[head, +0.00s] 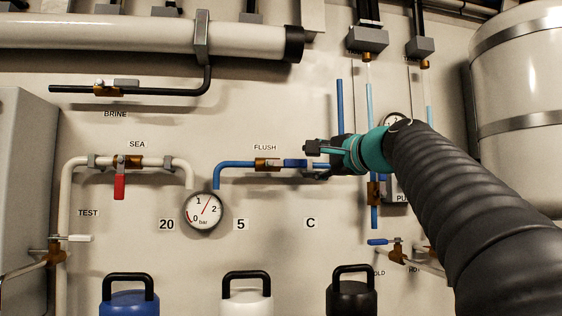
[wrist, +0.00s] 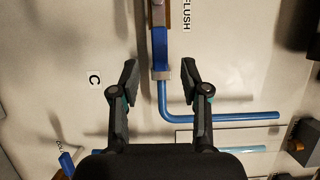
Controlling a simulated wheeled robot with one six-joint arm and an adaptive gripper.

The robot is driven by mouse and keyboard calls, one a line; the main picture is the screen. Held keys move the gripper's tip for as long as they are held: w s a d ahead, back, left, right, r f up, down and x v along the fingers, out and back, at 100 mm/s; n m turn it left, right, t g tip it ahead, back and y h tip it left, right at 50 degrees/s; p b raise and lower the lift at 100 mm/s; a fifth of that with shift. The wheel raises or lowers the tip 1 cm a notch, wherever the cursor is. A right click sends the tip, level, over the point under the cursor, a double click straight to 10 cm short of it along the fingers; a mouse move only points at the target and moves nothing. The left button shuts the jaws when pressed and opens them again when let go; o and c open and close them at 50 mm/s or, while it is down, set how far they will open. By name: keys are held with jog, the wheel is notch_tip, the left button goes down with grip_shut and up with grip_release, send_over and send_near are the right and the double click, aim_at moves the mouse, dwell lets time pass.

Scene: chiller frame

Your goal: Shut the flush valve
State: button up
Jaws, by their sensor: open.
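The flush valve has a brass body (head: 267,164) on a blue pipe under the FLUSH label. Its blue lever (head: 294,163) points right, in line with the pipe. In the wrist view the lever (wrist: 160,48) runs along the pipe toward a grey pipe clamp, just ahead of the fingertips. My gripper (head: 318,160) is at the lever's right end in the head view, partly covering the pipe there. In the wrist view my gripper (wrist: 160,76) is open, with one finger on each side of the pipe line. Nothing is held, and I see no finger touching the lever.
A pressure gauge (head: 204,212) is left of and below the valve. The SEA valve's red handle (head: 119,187) hangs down at left. Vertical blue pipes (head: 340,105) stand behind my gripper. Black-handled bottles (head: 246,292) stand below. The wall around the C label (head: 310,223) is clear.

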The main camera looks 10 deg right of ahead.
aim_at(299, 163)
jog(key=p+x, duration=0.1)
jog(key=x, duration=0.5)
jog(key=shift+w+a, duration=0.1)
jog(key=shift+w, duration=0.15)
grip_shut()
